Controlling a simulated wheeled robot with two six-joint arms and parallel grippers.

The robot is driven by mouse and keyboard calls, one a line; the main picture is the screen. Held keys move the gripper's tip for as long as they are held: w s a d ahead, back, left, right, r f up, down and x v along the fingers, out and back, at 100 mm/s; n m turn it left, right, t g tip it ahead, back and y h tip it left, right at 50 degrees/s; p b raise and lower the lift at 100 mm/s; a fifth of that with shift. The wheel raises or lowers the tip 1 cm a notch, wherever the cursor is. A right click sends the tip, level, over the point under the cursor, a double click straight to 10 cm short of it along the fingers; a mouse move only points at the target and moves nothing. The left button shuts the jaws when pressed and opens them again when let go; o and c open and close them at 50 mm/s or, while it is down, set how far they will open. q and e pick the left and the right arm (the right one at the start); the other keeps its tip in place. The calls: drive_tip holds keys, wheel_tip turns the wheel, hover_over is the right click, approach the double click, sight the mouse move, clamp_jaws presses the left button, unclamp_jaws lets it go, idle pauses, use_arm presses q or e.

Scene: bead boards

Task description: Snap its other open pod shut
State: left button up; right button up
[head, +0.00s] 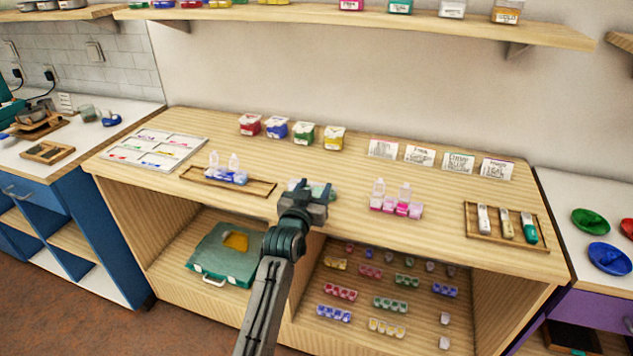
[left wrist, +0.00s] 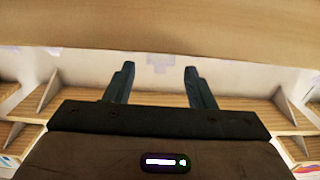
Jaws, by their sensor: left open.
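A pink pod strip (head: 397,208) stands on the wooden counter right of my left gripper, with two clear lids standing up. A blue pod strip (head: 228,178) sits in a wooden tray (head: 262,188) at the left, also with two clear lids up. A green pod strip (head: 326,190) lies behind my left gripper, which partly hides it. My left gripper (head: 312,192) is above the counter's front part, apart from the pink and blue strips. In the left wrist view its fingers (left wrist: 161,82) are spread with nothing between them. My right gripper is not in view.
Red, blue, green and yellow tubs (head: 304,133) and several cards (head: 419,155) stand along the back. A tray with three slim items (head: 507,236) is at the right, a white board (head: 155,150) at the left. Shelves below hold a green case (head: 222,262) and more pod strips (head: 390,304).

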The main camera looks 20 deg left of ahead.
use_arm(q)
drive_tip(key=shift+w, duration=1.2)
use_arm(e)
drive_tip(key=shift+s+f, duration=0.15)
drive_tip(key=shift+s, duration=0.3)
use_arm(q)
drive_tip(key=c, duration=1)
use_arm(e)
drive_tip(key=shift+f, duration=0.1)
use_arm(q)
drive_tip(key=b, duration=0.1)
drive_tip(key=t+b, duration=0.1)
drive_tip(key=shift+s+f+b, duration=0.15)
drive_tip(key=shift+f+b, duration=0.15)
drive_tip(key=shift+b, duration=0.1)
drive_tip(key=shift+r, duration=0.1)
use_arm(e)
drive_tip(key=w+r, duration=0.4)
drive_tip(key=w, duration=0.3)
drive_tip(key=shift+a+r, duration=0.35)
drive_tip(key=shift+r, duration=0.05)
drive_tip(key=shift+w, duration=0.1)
